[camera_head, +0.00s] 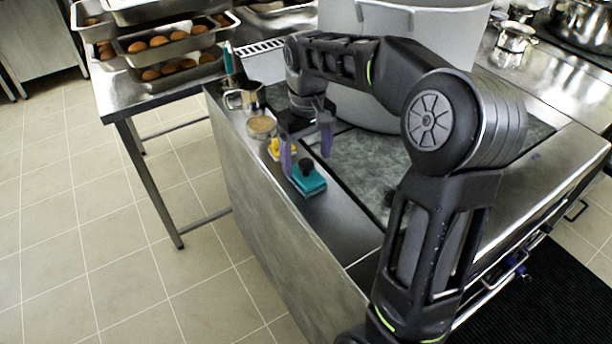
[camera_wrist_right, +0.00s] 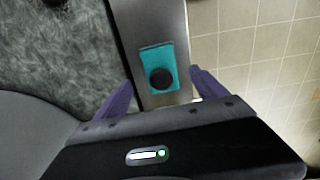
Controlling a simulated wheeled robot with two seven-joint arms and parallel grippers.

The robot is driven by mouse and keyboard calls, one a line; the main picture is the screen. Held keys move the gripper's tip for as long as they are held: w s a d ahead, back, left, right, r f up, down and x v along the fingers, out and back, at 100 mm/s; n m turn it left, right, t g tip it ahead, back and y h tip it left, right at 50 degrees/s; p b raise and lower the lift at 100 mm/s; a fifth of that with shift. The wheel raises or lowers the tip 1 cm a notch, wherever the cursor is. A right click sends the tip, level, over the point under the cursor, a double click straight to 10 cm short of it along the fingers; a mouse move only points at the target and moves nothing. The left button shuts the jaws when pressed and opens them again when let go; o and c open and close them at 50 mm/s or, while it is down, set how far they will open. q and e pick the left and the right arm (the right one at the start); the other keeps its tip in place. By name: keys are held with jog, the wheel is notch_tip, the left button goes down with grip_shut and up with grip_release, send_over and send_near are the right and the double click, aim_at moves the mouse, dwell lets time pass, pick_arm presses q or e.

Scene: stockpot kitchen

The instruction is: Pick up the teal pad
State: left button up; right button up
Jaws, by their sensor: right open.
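The teal pad (camera_head: 309,181) lies on the steel counter strip near the counter's left edge, with a black round knob on top. It also shows in the right wrist view (camera_wrist_right: 154,54), lying ahead of the fingers and roughly between their lines. My right gripper (camera_head: 307,157) is open, with purple fingers, above and just behind the pad in the head view. In the right wrist view the open fingers (camera_wrist_right: 158,94) are empty and do not touch the pad. My left gripper is not in view.
A yellow item (camera_head: 274,148), a small round tan-topped container (camera_head: 261,127) and a metal mug (camera_head: 245,96) stand behind the pad along the strip. A large pot (camera_head: 372,100) stands on the counter at the back. The floor lies beyond the strip's left edge.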

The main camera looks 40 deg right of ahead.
aim_at(306, 174)
jog(key=shift+w+f, duration=0.1)
jog(key=shift+f, duration=2.5)
jog(key=shift+c, duration=0.2)
jog(key=c, duration=1.5)
